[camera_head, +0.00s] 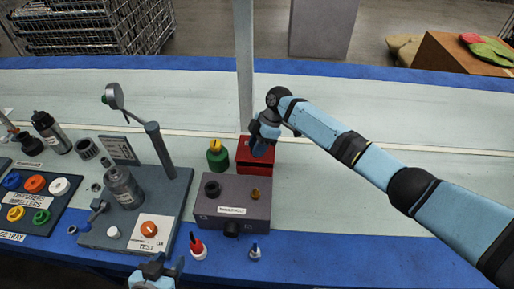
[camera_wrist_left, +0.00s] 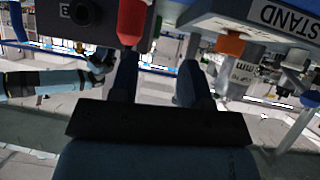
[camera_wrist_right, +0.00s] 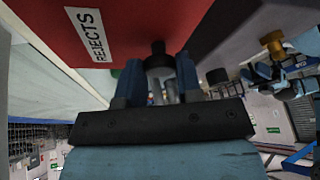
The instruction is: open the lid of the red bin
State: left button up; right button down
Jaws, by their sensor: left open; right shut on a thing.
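The red bin (camera_head: 256,167) stands behind the grey block in the middle of the table. It fills the upper left of the right wrist view (camera_wrist_right: 140,25), where a white label reads REJECTS. My right gripper (camera_head: 260,150) is at the bin's top. In the right wrist view its fingers (camera_wrist_right: 158,75) are shut on a black knob (camera_wrist_right: 157,50) next to the red surface. I cannot tell whether the lid is raised. My left gripper (camera_head: 160,268) is low at the front edge. In the left wrist view its fingers (camera_wrist_left: 157,80) are open and apart, with nothing between them.
The grey block (camera_head: 230,195) is just in front of the bin. A green bottle (camera_head: 217,158) stands left of it, close by. A stand with a post (camera_head: 165,155) is further left. Red (camera_head: 197,248) and white-and-blue (camera_head: 255,252) small bottles stand in front.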

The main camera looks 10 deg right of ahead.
jog(key=w+r+g+b, duration=0.1)
jog(key=w+r+g, duration=0.1)
jog(key=shift+r+m+g+y, duration=0.1)
jog(key=shift+m+g+y, duration=0.2)
jog(key=shift+g+y, duration=0.1)
jog(key=shift+w+d+r+b, duration=0.1)
jog(key=shift+w+d+b, duration=0.05)
jog(key=shift+b, duration=0.3)
pick_arm(q)
jog(key=shift+w+d+f+t+b, duration=0.1)
jog(key=shift+d+f+t+b, duration=0.25)
jog(key=shift+b, duration=0.5)
pick_arm(e)
jog(key=shift+w+d+r+g, duration=0.1)
jog(key=shift+w+r+g, duration=0.5)
jog(key=shift+g, duration=0.3)
pick_arm(q)
jog(key=shift+r+h, duration=0.1)
jog(key=shift+h, duration=0.2)
pick_arm(e)
jog(key=shift+r+m+y, duration=0.1)
jog(key=shift+m+y, duration=0.2)
pick_arm(q)
jog(key=shift+r, duration=0.1)
